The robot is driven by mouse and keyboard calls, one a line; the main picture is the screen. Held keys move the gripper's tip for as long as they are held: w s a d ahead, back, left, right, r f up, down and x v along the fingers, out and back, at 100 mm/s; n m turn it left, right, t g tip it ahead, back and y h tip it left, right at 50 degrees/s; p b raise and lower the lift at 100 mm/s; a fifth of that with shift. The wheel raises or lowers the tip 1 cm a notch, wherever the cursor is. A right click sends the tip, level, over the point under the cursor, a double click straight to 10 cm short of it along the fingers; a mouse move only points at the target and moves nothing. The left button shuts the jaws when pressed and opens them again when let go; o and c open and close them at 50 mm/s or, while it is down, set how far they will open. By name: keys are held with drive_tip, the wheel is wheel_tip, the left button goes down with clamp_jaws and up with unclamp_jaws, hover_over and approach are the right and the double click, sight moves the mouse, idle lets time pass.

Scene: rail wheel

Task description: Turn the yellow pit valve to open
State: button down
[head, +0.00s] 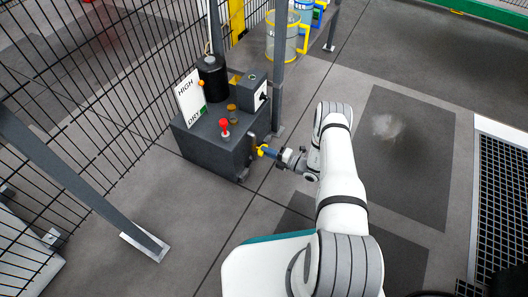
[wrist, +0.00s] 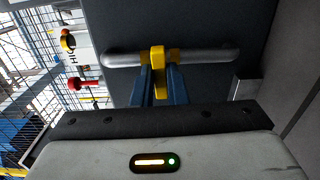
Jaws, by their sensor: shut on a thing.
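The yellow valve (head: 262,150) is on the right side of the dark grey pump box (head: 205,150) in the head view. In the wrist view the yellow valve handle (wrist: 157,62) sits across a grey horizontal pipe (wrist: 205,57). My gripper (head: 270,153) reaches it from the right; in the wrist view its blue fingers (wrist: 158,82) are shut on the yellow handle from both sides.
On the box are a red knob (head: 224,125), a black cylinder (head: 212,78) and a sign reading HIGH and DRY (head: 190,98). A wire fence (head: 90,90) stands left and behind. A grey post (head: 278,70) rises behind the box. Floor in front is clear.

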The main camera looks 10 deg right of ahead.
drive_tip(key=n+b, duration=0.1)
drive_tip(key=n, duration=0.3)
drive_tip(key=n, duration=0.5)
drive_tip(key=shift+b, duration=0.35)
drive_tip(key=n, duration=0.4)
drive_tip(key=shift+n+b, duration=0.3)
drive_tip(key=shift+b, duration=0.1)
